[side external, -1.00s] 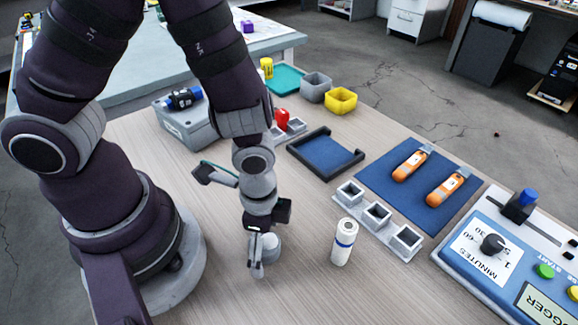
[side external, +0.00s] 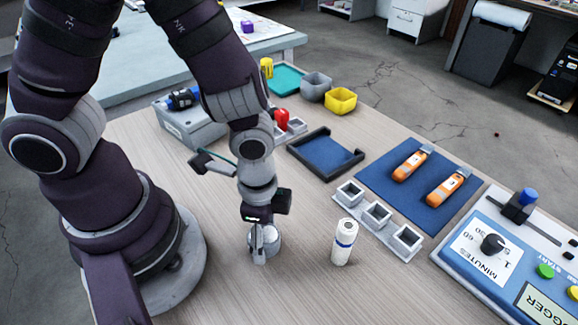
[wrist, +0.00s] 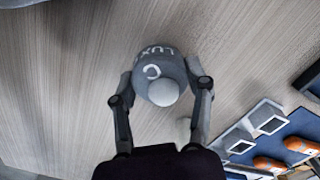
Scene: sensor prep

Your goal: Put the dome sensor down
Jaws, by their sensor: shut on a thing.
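The dome sensor (wrist: 158,65) is a grey rounded body with a white dome and lettering that reads "LUX" and "C". It sits between the two fingers of my gripper (wrist: 162,84), which is shut on it. In the side external view my gripper (side external: 264,246) points down over the bare wood near the front. The dome sensor (side external: 275,242) shows there as a pale round shape, partly hidden by a finger. It is low over the table; I cannot tell whether it touches the wood.
A white cylinder with a blue band (side external: 344,243) stands right of my gripper. Beyond it are a rack with three square sockets (side external: 377,215), a dark-rimmed tray (side external: 327,154) and a blue mat (side external: 417,184) with two orange devices. A logger box (side external: 500,262) stands at right.

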